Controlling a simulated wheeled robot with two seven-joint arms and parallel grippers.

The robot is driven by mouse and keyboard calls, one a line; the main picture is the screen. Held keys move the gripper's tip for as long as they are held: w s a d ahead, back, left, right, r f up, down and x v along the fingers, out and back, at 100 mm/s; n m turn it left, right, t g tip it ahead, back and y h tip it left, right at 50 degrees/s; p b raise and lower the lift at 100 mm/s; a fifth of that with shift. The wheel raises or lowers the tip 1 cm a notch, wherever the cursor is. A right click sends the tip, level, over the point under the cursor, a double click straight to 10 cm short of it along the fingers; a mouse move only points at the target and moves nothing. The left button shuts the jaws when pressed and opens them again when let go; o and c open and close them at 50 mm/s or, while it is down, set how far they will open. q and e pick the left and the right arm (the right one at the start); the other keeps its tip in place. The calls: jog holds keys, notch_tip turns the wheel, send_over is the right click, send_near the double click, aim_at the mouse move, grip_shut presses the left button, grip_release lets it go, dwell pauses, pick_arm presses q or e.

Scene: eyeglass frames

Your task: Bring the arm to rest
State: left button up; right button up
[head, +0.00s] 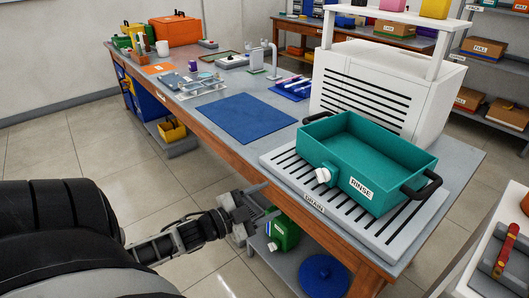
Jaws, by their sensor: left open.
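My left arm (170,243) comes in from the lower left and reaches out low beside the front edge of the workbench. My left gripper (264,204) is open at its end, next to the bench edge, with nothing seen between its fingers. In the picture it partly overlaps a green jug (285,234) on the lower shelf; I cannot tell the gap between them. My right gripper is not in view. No eyeglass frame is clearly recognisable on the bench.
A teal RINSE tub (368,152) stands on a slotted DRAIN board (288,178) at the bench's right end. A blue mat (243,118) lies bare mid-bench. A white slotted cabinet (385,85) stands behind the tub. A blue round lid (324,274) lies below. The floor at left is clear.

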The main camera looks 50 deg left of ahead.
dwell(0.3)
pick_arm(q)
jog(key=s+d+f+n+g, duration=0.2)
jog(key=s+d+f+n, duration=0.1)
jog(key=d, duration=0.4)
jog(key=s+d+f+n+g, duration=0.2)
jog(key=s+d+f, duration=0.1)
jog(key=d, duration=0.5)
jog(key=s+d+f+n+g, duration=0.3)
jog(key=s+d, duration=0.1)
jog(key=d, duration=0.4)
jog(key=shift+s+d+f+n+y, duration=0.2)
jog(key=shift+d+f+n+y, duration=0.1)
jog(key=shift+f+y, duration=0.1)
